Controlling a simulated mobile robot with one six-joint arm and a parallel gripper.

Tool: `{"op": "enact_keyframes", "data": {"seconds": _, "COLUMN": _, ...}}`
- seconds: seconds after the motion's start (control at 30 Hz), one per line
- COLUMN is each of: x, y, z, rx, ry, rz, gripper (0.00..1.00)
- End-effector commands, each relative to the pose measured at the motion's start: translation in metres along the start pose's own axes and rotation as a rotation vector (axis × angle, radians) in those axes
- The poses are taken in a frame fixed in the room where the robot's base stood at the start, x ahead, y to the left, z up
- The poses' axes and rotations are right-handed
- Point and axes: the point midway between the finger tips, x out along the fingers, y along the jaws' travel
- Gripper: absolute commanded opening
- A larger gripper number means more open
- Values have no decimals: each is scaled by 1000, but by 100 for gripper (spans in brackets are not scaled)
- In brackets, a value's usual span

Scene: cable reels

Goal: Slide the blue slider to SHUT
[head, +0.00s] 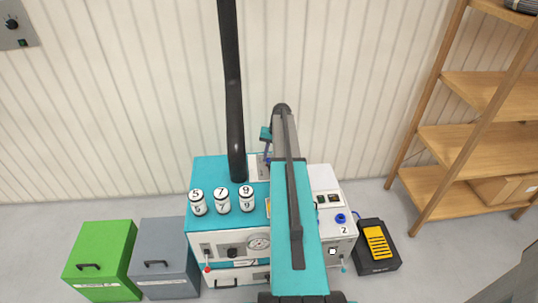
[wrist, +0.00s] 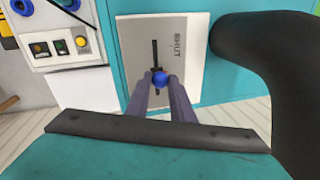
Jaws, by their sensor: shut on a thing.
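The blue slider (wrist: 160,79) is a round knob on a dark straight slot in a light grey plate (wrist: 190,82). In the wrist view it sits toward the lower part of the visible slot, with bare slot above it. The word SHUT is printed sideways to the right of the slot's upper part. My gripper (wrist: 160,83) has one dark finger on each side of the knob and is shut on it. In the head view the plate (head: 254,172) is partly visible at the machine's back, and my arm hides the knob.
The teal and white machine (head: 215,170) carries several numbered counters and a blue knob (head: 341,218). A thick black hose (head: 235,100) rises close to the plate. A green box (head: 100,255), a grey box (head: 165,255) and a yellow-topped pedal (head: 377,243) flank it. Wooden shelves (head: 480,140) stand right.

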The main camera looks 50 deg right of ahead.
Motion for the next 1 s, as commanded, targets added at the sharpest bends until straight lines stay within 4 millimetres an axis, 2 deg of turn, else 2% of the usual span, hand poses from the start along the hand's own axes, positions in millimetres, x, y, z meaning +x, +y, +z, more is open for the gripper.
{"op": "enact_keyframes", "data": {"seconds": 0.03, "x": 0, "y": 2, "z": 8, "rx": 0, "ry": -2, "rz": 1, "gripper": 0}}
{"op": "enact_keyframes", "data": {"seconds": 0.43, "x": -2, "y": 9, "z": 42, "rx": 0, "ry": -1, "rz": 1, "gripper": 0}}
{"op": "enact_keyframes", "data": {"seconds": 0.9, "x": -2, "y": 10, "z": 50, "rx": 0, "ry": -7, "rz": 3, "gripper": 0}}
{"op": "enact_keyframes", "data": {"seconds": 0.93, "x": -2, "y": 10, "z": 50, "rx": 0, "ry": -7, "rz": 3, "gripper": 24}}
{"op": "enact_keyframes", "data": {"seconds": 1.0, "x": -2, "y": 10, "z": 50, "rx": 0, "ry": -7, "rz": 3, "gripper": 36}}
